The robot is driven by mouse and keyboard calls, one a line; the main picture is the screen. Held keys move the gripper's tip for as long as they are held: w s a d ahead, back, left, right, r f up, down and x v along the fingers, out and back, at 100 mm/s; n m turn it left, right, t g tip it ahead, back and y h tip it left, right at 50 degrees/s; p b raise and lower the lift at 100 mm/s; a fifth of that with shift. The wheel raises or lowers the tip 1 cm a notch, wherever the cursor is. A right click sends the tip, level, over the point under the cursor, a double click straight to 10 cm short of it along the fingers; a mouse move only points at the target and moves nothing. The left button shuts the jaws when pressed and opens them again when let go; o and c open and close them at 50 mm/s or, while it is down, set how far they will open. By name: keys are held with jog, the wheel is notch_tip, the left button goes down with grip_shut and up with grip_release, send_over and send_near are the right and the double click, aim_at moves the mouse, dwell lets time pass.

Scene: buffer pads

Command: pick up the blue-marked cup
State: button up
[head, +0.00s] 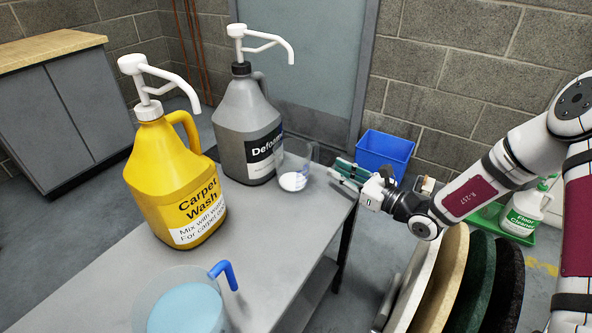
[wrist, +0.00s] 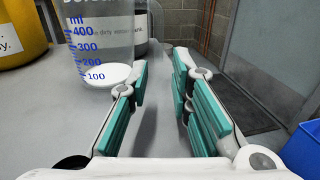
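A clear cup with blue millilitre markings (wrist: 88,50) stands upright on the grey table, ahead and left in the wrist view. White material lies in its bottom. The same cup shows in the head view (head: 294,172), in front of the grey jug, with a clear handle on its right. My gripper (head: 345,172) is just right of this cup, over the table's right edge. In the wrist view my gripper (wrist: 161,66) is open, with its green-padded fingers apart and nothing between them. Its left finger appears close to the cup; I cannot tell whether they touch.
A grey Defoamer pump jug (head: 240,125) stands just behind the cup. A yellow Carpet Wash jug (head: 165,180) stands left. A blue-handled clear jug (head: 150,305) of blue liquid is in front. The grey table (head: 275,240) is clear between them. A blue bin (head: 385,150) stands beyond.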

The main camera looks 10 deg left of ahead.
aim_at(316, 159)
jog(key=b+x, duration=0.3)
jog(key=x, duration=0.5)
jog(key=shift+a, duration=0.1)
jog(key=shift+r, duration=0.1)
jog(key=shift+c, duration=0.6)
grip_shut()
